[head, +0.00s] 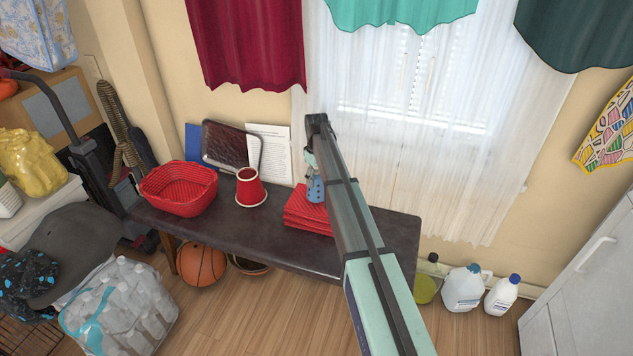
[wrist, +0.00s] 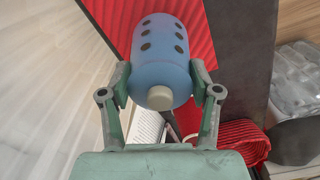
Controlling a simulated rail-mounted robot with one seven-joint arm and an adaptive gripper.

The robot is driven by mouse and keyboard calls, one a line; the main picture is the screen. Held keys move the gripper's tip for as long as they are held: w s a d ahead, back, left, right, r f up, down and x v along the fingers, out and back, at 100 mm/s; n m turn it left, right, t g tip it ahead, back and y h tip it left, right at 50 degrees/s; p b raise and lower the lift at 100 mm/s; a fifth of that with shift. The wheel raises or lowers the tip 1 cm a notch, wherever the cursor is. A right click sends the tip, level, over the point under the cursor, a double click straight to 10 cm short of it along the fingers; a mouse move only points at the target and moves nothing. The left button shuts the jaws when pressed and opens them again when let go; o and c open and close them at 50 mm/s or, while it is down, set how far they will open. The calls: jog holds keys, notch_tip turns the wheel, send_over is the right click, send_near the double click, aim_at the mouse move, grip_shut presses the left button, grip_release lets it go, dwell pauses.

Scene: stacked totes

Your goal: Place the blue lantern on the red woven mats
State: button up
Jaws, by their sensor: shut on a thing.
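The blue lantern (head: 316,188), a light blue cylinder with dark round spots, is in my gripper (head: 311,160). In the wrist view the two fingers of my gripper (wrist: 160,82) are shut on the sides of the lantern (wrist: 158,55), with its pale knob towards the camera. The red woven mats (head: 305,218) lie stacked on the dark bench, and also show behind the lantern in the wrist view (wrist: 108,18). The lantern is at the stack, but whether it touches the top mat I cannot tell. My arm hides the right part of the stack in the head view.
On the dark bench (head: 395,235), a red-and-white cup-like object (head: 250,188) and a red basket (head: 178,190) stand left of the mats. A dark tray (head: 230,147) and a white printed sheet (head: 270,150) lean against the wall. A curtained window is behind.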

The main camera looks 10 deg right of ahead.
jog(key=shift+f, duration=0.85)
jog(key=shift+f, duration=0.15)
jog(key=o, duration=1.4)
jog(key=shift+o, duration=0.2)
notch_tip(320, 180, up, 12)
jog(key=shift+r, duration=0.2)
